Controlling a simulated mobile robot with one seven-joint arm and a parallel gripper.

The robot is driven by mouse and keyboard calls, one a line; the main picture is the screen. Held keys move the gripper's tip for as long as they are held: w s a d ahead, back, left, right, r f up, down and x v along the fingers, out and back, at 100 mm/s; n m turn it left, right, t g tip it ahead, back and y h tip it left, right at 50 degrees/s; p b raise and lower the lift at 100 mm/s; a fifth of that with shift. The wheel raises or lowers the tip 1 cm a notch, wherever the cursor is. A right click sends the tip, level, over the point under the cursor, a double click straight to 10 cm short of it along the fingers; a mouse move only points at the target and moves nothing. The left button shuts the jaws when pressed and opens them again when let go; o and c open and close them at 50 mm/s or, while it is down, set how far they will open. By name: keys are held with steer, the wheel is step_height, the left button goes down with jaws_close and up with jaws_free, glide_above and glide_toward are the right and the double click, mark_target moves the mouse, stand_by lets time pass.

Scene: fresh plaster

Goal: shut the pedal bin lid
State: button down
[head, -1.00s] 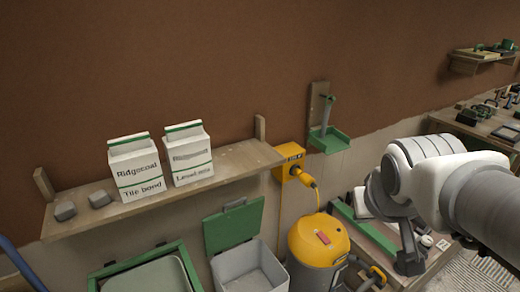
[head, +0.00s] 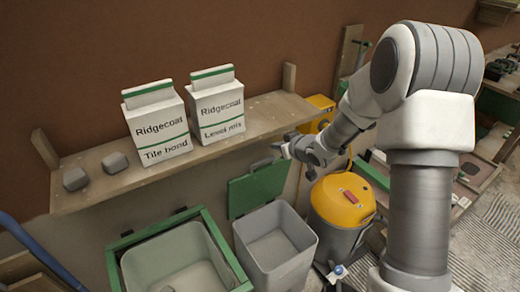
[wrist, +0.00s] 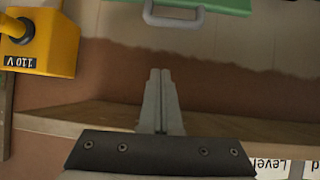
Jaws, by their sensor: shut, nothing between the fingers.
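The pedal bin (head: 278,262) is a grey, open-topped box below the shelf in the head view. Its green lid (head: 257,190) stands raised at the back, with a small grey handle (head: 261,163) on its top edge. My gripper (head: 281,149) is shut and empty, just above and to the right of the lid's handle in the head view. In the wrist view my gripper (wrist: 160,72) points towards the wall, its fingers together. The lid's edge (wrist: 225,4) and handle (wrist: 175,18) show at the top there, apart from the fingertips.
A wooden shelf (head: 100,188) with two Ridgecoat cartons (head: 157,130) and grey blocks runs along the wall close to my gripper. A yellow-topped vacuum (head: 342,203) stands right of the bin. A green-rimmed tub (head: 215,232) stands left. A yellow 110 V box (wrist: 45,42) is on the wall.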

mark_target(263, 160)
steer(key=shift+y, duration=0.5)
steer(key=w+a+f, duration=0.1)
steer(key=w+f, duration=0.1)
steer(key=w+a+f+b, duration=0.1)
steer(key=w+a+f, duration=0.1)
steer(key=f, duration=0.1)
steer(key=w+a+f+b, duration=0.1)
steer(key=a+f, duration=0.1)
steer(key=f, duration=0.1)
steer(key=shift+w+a+f, duration=0.1)
steer(key=shift+w, duration=0.3)
steer(key=shift+s+d+f, duration=0.2)
steer(key=shift+s+d, duration=0.2)
steer(key=shift+s, duration=0.2)
